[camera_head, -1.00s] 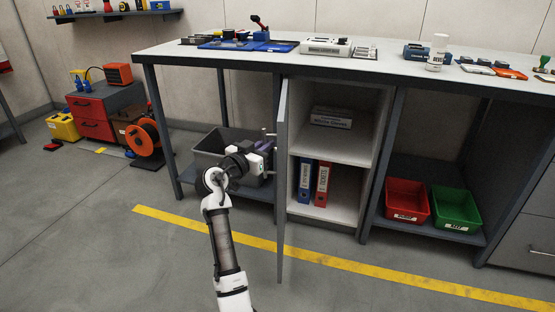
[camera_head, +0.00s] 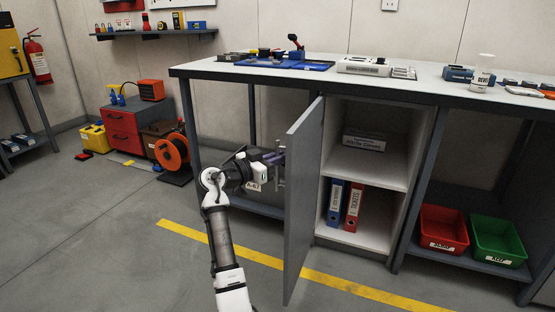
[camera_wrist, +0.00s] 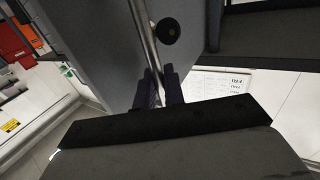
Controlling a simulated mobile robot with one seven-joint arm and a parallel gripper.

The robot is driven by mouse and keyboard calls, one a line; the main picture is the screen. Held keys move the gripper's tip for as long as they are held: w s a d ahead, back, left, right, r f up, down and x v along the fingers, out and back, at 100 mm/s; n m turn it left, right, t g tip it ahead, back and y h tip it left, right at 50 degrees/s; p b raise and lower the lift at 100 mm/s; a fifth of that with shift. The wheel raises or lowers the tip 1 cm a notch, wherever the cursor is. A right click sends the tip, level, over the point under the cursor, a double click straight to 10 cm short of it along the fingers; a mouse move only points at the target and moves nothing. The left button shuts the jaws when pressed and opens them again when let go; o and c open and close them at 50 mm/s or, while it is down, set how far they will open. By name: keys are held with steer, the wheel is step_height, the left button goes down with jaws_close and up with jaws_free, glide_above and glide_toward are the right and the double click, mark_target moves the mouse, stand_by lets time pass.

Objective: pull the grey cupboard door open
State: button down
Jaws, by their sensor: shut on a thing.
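The grey cupboard door (camera_head: 304,200) stands swung well out from the cupboard under the workbench, hinged on the cupboard's left side. My gripper (camera_head: 279,160) is on the door's outer face, at its metal bar handle. In the wrist view the fingers (camera_wrist: 159,90) are shut on the handle (camera_wrist: 145,35), with the grey door panel (camera_wrist: 90,45) behind. The open cupboard (camera_head: 363,238) shows a shelf with a labelled box (camera_head: 364,143) and, below it, a blue binder (camera_head: 335,203) and a red binder (camera_head: 353,207).
The workbench top (camera_head: 430,87) runs above the cupboard. A red bin (camera_head: 443,232) and a green bin (camera_head: 497,241) sit on the low shelf at right. An orange cable reel (camera_head: 172,150) and red drawers (camera_head: 124,131) stand at left. The floor in front is clear, with a yellow line (camera_head: 225,248).

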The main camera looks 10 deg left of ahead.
steer(key=c, duration=1.6)
jaws_free()
steer(key=shift+d, duration=0.1)
steer(key=shift+c, duration=0.2)
steer(key=p+v, duration=0.1)
steer(key=v, duration=1.2)
steer(key=shift+s+a, duration=0.25)
steer(key=shift+s, duration=0.05)
